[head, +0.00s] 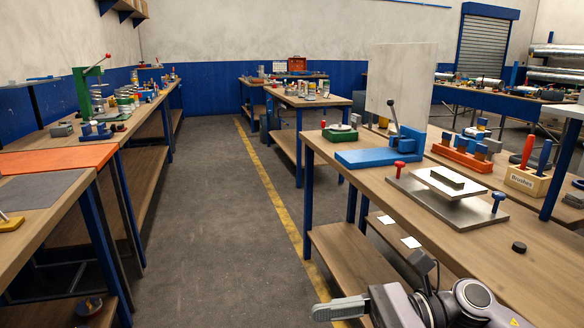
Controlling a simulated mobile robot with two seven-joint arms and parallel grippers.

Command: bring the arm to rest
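My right arm (475,298) comes in from the bottom right, in front of the right-hand workbench. Its gripper (342,308) points left over the floor beside the bench's lower shelf. Only one grey finger shows clearly, so I cannot tell whether it is open or shut. I see nothing held in it. My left arm and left gripper are not in view.
Left benches hold an orange mat (60,159). The aisle floor (205,215) between is clear.

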